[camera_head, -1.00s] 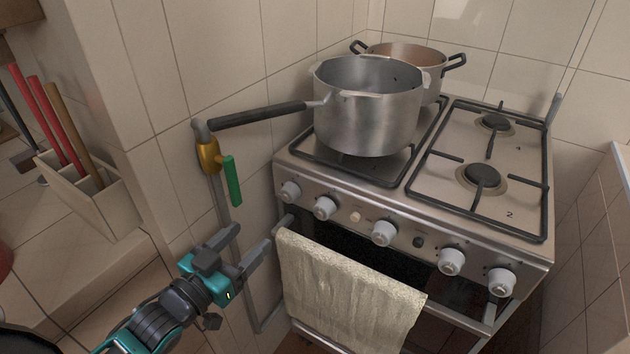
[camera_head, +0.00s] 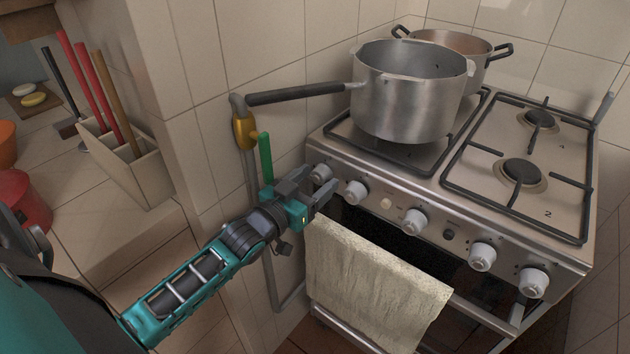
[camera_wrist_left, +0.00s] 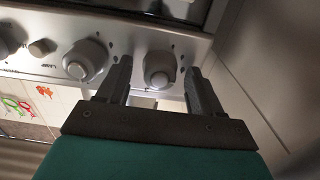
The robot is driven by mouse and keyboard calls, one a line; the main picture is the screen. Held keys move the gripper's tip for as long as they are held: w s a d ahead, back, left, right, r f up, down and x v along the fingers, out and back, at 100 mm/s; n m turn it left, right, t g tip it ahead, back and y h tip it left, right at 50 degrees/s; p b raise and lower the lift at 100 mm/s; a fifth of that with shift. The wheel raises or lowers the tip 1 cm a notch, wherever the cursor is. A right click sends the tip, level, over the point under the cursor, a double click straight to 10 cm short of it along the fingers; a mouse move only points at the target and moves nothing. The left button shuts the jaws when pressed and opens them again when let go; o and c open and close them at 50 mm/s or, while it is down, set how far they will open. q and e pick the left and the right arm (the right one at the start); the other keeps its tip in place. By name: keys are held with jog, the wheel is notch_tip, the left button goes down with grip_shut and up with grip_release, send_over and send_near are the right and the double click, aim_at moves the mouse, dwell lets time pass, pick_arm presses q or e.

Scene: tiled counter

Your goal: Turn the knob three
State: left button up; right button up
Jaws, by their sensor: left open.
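A row of white-grey knobs runs along the stove's front panel. The leftmost knob (camera_head: 321,172) is by my left gripper (camera_head: 319,186); to its right are a second knob (camera_head: 356,192), the middle knob (camera_head: 414,221), a fourth knob (camera_head: 481,256) and the rightmost knob (camera_head: 533,282). No number is readable on the knobs. In the left wrist view, the open fingers of my left gripper (camera_wrist_left: 158,75) stand on either side of one knob (camera_wrist_left: 160,68), apart from it; another knob (camera_wrist_left: 85,60) is left of the fingers. My right gripper is not in view.
A towel (camera_head: 372,275) hangs on the oven rail under the panel. A large pot (camera_head: 405,95) stands on the left burner with another pot (camera_head: 455,45) behind. A gas pipe with a green valve handle (camera_head: 265,158) runs along the wall beside my gripper.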

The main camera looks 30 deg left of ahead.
pick_arm(q)
jog(key=shift+w, duration=0.25)
jog(key=shift+c, duration=0.5)
jog(key=c, duration=1)
jog(key=shift+r+n+p, duration=0.15)
jog(key=shift+n+p, duration=0.25)
jog(key=shift+p, duration=0.15)
jog(key=shift+n, duration=0.4)
jog(key=o, duration=1.1)
jog(key=shift+s, duration=0.1)
jog(key=s+p, duration=0.1)
jog(key=s, duration=1.1)
jog(key=shift+s+a, duration=0.35)
jog(key=shift+a, duration=0.1)
